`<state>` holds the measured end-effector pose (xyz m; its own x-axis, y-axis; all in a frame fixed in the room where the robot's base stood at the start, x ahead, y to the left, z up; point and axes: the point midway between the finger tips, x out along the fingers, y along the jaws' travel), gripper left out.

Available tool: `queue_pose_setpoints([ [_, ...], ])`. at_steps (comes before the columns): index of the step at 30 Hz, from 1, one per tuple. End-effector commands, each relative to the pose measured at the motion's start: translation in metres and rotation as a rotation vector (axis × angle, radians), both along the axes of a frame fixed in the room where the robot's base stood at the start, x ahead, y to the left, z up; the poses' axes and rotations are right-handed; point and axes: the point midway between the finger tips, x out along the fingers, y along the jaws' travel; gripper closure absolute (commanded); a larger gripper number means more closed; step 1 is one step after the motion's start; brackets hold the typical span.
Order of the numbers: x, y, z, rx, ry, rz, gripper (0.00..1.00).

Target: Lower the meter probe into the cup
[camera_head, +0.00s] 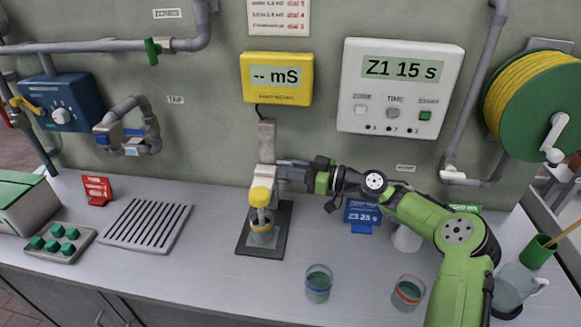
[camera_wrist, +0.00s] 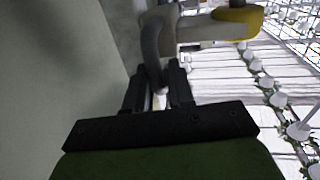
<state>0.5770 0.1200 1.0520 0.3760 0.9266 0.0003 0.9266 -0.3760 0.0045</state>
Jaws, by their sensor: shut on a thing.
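The meter probe (camera_head: 262,196) has a yellow head and hangs from a pale holder on an upright grey stand (camera_head: 267,140). Its thin stem points down at a cup (camera_head: 262,234) on the dark base plate (camera_head: 242,250). I cannot tell whether the tip is inside the rim. My gripper (camera_head: 284,173) is right of the stand at the holder's height. In the wrist view my gripper (camera_wrist: 158,92) is shut on a grey curved handle (camera_wrist: 151,52). The yellow probe head (camera_wrist: 238,22) shows beyond it. The yellow meter (camera_head: 277,78) reads "-- mS".
A blue-rimmed cup (camera_head: 318,284) and a red-rimmed cup (camera_head: 408,293) stand at the front right. A slotted drain tray (camera_head: 146,224) and a tray of green pieces (camera_head: 55,243) are left. A blue sign (camera_head: 362,217) and a white timer (camera_head: 400,88) are behind my arm.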

Motion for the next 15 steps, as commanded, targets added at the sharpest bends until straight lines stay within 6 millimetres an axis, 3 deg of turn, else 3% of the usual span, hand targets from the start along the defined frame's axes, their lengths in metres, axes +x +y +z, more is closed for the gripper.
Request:
queue_pose_setpoints([
  [9, 0.0027, -0.0027, -0.0012, -0.001, 0.002, -0.012, 1.00],
  [10, 0.0027, -0.0027, -0.0011, -0.001, 0.002, -0.012, 0.74],
  [12, 0.0025, -0.0025, -0.0011, 0.000, 0.001, -0.012, 0.65],
  [15, 0.0020, -0.0020, -0.0010, -0.001, 0.000, -0.009, 0.65],
])
